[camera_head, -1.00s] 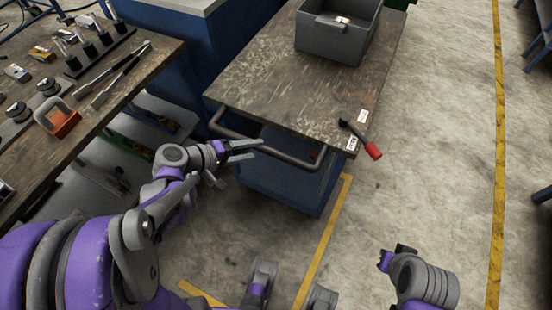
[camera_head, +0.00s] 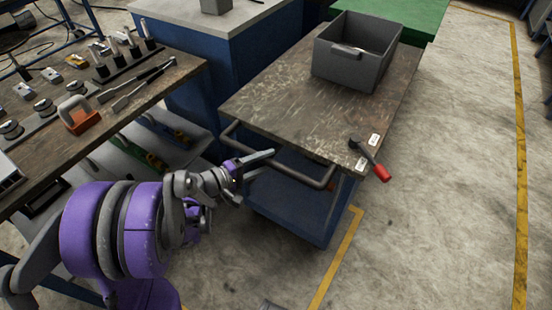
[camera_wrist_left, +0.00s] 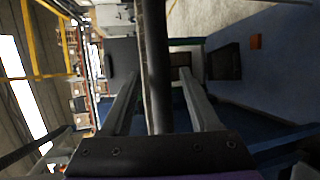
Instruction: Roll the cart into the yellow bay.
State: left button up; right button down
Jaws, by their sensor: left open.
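The cart (camera_head: 285,95) has a worn brown top, a blue body and a grey tubular push handle (camera_head: 290,168) on its near side. Yellow floor lines show: a corner line (camera_head: 338,258) at the cart's near right foot and a long line (camera_head: 520,170) far right. Which of them bounds the bay, I cannot tell. My left gripper (camera_head: 262,160) is open at the handle. In the left wrist view the dark handle bar (camera_wrist_left: 157,65) runs between its two spread fingers (camera_wrist_left: 160,105), with no clear grip. My right gripper is out of view.
A grey bin (camera_head: 350,68) and a red-handled tool (camera_head: 372,162) lie on the cart. A tool bench (camera_head: 150,100) stands left, a blue cabinet (camera_head: 215,60) behind it, and a green surface (camera_head: 415,18) beyond the cart. The floor to the right (camera_head: 450,170) is clear.

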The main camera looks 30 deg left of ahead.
pick_arm(q)
jog(key=x, duration=0.3)
jog(key=shift+w+d+f, duration=0.1)
jog(key=shift+w+d, duration=0.15)
jog(key=shift+w, duration=0.1)
grip_shut()
dwell(1.2)
